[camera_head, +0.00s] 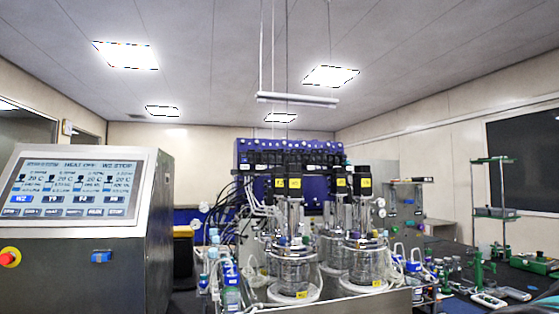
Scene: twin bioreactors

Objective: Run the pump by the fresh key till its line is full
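A touch screen (75,182) on a large steel console at the left shows a header that seems to read "HEAT OFF" and "W2 STOP", with several columns reading about 20 C. Below them is a row of dark keys, the leftmost (22,198) bright blue. A bottom row of smaller keys (68,212) is too small to read surely, so I cannot tell which is the fresh key. Pale tubing lines (252,205) run beside the glass vessels; whether any is full cannot be seen. No pump is clearly identifiable. My gripper is not in view.
Glass vessels (292,265) with steel tops stand at centre, before a blue rack (243,160) of dark modules. A red button (8,258) and a blue switch (101,257) sit on the console (100,285). Bottles (231,290) stand left of the vessels; green-fitted stands (503,248) at right.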

